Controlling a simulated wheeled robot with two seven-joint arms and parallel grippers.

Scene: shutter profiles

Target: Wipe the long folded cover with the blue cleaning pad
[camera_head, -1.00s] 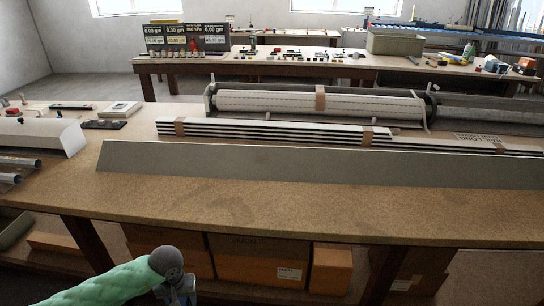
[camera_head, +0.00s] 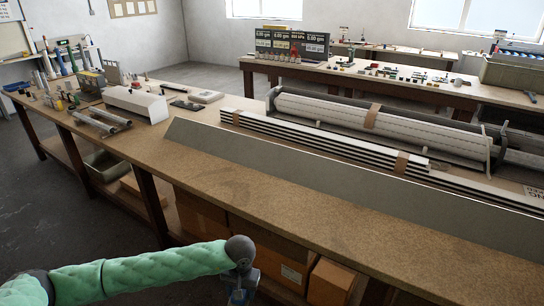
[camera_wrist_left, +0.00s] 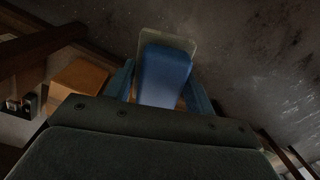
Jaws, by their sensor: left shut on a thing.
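The long folded cover (camera_head: 340,166) is a plain grey, long angled piece lying along the wooden workbench in the head view. Its right end runs out of the picture. The blue cleaning pad (camera_wrist_left: 164,76) is between the fingers of my left gripper (camera_wrist_left: 160,88) in the left wrist view, with a pale, translucent-looking edge around its far end. My left gripper (camera_head: 240,292) is shut on the pad, low in front of the bench, below its top; the head view cuts off its lower part. My right gripper is not in view.
Slatted profiles (camera_head: 300,137) and a roller shutter in a housing (camera_head: 375,118) lie behind the cover. Metal tubes (camera_head: 103,120) and a white box profile (camera_head: 136,102) lie to the left. The bench's front strip (camera_head: 260,190) is clear. Cardboard boxes (camera_head: 283,265) stand underneath.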

